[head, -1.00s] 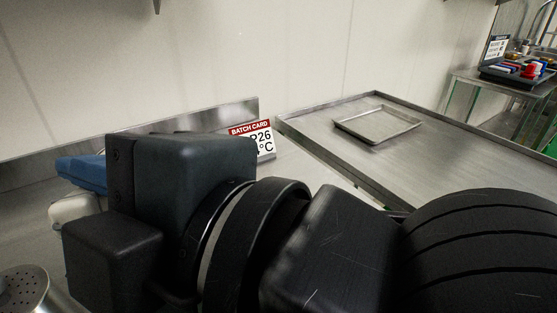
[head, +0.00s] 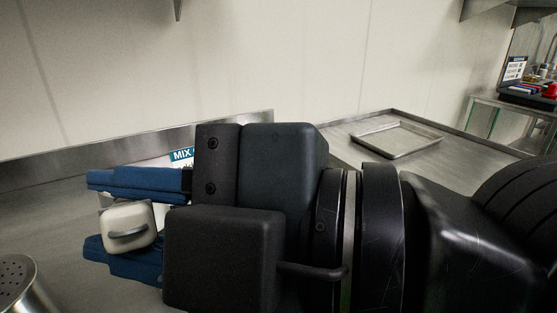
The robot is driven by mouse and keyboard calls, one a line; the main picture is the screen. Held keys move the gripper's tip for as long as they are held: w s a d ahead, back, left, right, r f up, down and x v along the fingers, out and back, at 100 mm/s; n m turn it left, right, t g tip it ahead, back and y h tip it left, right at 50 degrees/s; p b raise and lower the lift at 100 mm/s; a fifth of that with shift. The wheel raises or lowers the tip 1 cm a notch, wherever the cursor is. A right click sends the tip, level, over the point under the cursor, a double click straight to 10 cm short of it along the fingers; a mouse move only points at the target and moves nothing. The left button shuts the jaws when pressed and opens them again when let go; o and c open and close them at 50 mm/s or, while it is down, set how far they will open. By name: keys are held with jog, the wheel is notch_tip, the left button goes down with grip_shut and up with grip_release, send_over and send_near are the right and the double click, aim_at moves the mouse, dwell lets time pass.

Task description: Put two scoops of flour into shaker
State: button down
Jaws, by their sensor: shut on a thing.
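The shaker (head: 17,285), a metal cylinder with a perforated domed top, stands at the lower left, cut off by the picture edge. My gripper (head: 124,226) lies sideways across the view, its two blue fingers pointing left toward the space above and behind the shaker. The fingers are shut on a cream-white piece (head: 126,218) with a grey curved bar, which looks like the end of the scoop handle. The rest of the scoop is hidden or not distinct. I see no flour, and cannot tell whether the scoop holds any.
A steel back ledge (head: 60,168) runs along the wall. A shallow metal tray (head: 398,154) lies on the steel table at right. My arm covers much of the lower middle and right.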

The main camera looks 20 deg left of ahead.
jog(key=shift+w+r+m+y+p, duration=0.15)
jog(key=shift+w+r+m+p, duration=0.15)
jog(key=shift+m+p, duration=0.65)
jog(key=shift+w+r+m+y+p, duration=0.2)
jog(key=shift+r+m+p, duration=0.25)
jog(key=shift+p, duration=1)
jog(key=shift+w+d+r+m+y+p, duration=0.15)
jog(key=shift+w+m+p, duration=0.25)
jog(key=shift+m+p, duration=0.55)
jog(key=shift+w+r+m+y+p, duration=0.2)
jog(key=shift+w+m+p, duration=0.25)
jog(key=shift+p, duration=0.95)
jog(key=shift+w+d+r+m+y+p, duration=0.15)
jog(key=shift+w+m+p, duration=0.25)
jog(key=shift+m+p, duration=0.55)
jog(key=shift+w+p, duration=0.25)
jog(key=shift+p, duration=0.6)
jog(key=w+d+f+m+t+y+p, duration=0.1)
jog(key=w+f+m+t+y+p, duration=0.1)
jog(key=w+m+p, duration=0.3)
jog(key=shift+w+d+f+m+t+p, duration=0.15)
jog(key=shift+w+f+m+t+p, duration=0.3)
jog(key=shift+w+m, duration=3.25)
jog(key=s+m, duration=0.3)
